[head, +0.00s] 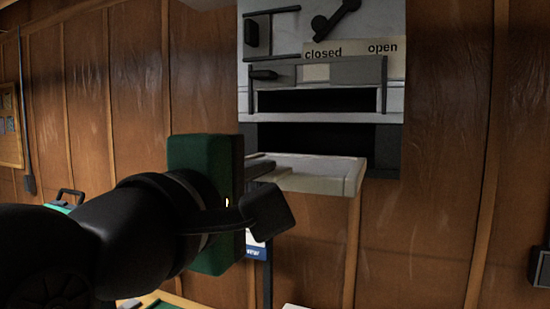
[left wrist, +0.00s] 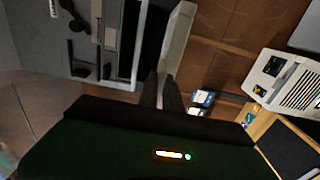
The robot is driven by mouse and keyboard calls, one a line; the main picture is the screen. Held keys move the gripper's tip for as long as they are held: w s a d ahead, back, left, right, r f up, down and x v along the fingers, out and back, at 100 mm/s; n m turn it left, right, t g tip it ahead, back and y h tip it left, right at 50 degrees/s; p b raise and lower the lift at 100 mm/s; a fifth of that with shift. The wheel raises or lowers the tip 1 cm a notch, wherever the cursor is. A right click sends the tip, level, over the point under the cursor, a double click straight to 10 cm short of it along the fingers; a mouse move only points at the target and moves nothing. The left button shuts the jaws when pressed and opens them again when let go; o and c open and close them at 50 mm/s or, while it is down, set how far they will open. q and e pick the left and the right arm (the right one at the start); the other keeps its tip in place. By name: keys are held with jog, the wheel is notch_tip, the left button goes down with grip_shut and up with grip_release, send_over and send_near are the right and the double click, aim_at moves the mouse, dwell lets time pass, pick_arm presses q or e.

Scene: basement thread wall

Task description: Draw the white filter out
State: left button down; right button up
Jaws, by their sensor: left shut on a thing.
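The white filter (head: 315,173) is a flat pale slab standing out from the lower part of a grey wall unit (head: 390,100), below a dark slot (head: 320,137). My left gripper (head: 270,166) comes in from the left, with its dark fingers at the filter's left end, and is shut on it. In the left wrist view the dark fingers (left wrist: 166,78) meet the end of the white filter (left wrist: 177,42). The exact contact is partly hidden by the fingers. My right gripper is not in view.
Above the slot, the unit carries a dark lever (head: 336,18), a label reading "closed" and "open" (head: 352,49), and a barred slider (head: 318,72). Brown wood panelling (head: 440,210) surrounds it. A white vented box (left wrist: 290,82) stands at the right in the left wrist view.

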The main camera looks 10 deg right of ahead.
pick_arm(q)
jog(key=s+a+r+b, duration=0.1)
jog(key=s+a+r, duration=0.1)
jog(key=s, duration=0.1)
jog(key=shift+s+a+b, duration=0.15)
jog(key=shift+s+b, duration=0.05)
jog(key=shift+b, duration=0.15)
